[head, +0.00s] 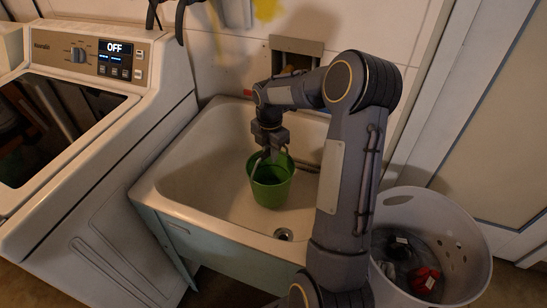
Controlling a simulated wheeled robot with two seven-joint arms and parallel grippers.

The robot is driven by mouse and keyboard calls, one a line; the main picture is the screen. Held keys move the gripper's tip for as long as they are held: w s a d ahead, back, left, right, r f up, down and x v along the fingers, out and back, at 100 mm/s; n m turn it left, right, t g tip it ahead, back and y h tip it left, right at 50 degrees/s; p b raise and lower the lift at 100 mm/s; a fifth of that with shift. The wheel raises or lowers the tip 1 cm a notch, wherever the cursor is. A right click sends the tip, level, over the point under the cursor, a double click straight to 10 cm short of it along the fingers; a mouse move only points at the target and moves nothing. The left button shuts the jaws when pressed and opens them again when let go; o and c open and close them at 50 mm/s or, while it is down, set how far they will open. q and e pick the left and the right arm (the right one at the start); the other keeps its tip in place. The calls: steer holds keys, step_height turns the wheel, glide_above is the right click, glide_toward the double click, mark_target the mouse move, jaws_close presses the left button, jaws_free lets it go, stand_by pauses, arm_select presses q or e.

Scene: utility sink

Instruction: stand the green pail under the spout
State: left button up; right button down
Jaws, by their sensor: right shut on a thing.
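The green pail (272,190) stands upright, or nearly so, inside the white sink basin (170,180), behind the drain (284,234). I cannot tell whether its base touches the basin floor. My right gripper (268,152) reaches down from above and is shut on the pail at its upper rim or handle; the exact grip is hard to make out. My right arm crosses in front of the sink's right side and hides part of it. I cannot make out the spout clearly; it may be behind my arm. My left gripper is out of the picture.
A white washing machine (110,140) with a display reading OFF stands close on the left. A white laundry basket (460,240) holding dark and red cloth stands at the right. A recessed wall box (308,48) is behind the sink. The basin's left part is clear.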

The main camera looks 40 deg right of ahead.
steer(key=f, duration=0.1)
steer(key=d+f, duration=0.1)
steer(key=f, duration=0.1)
steer(key=shift+s+d+f, duration=0.1)
steer(key=shift+d+f, duration=0.05)
steer(key=shift+f, duration=0.1)
steer(key=shift+f, duration=0.15)
steer(key=c, duration=1.3)
jaws_free()
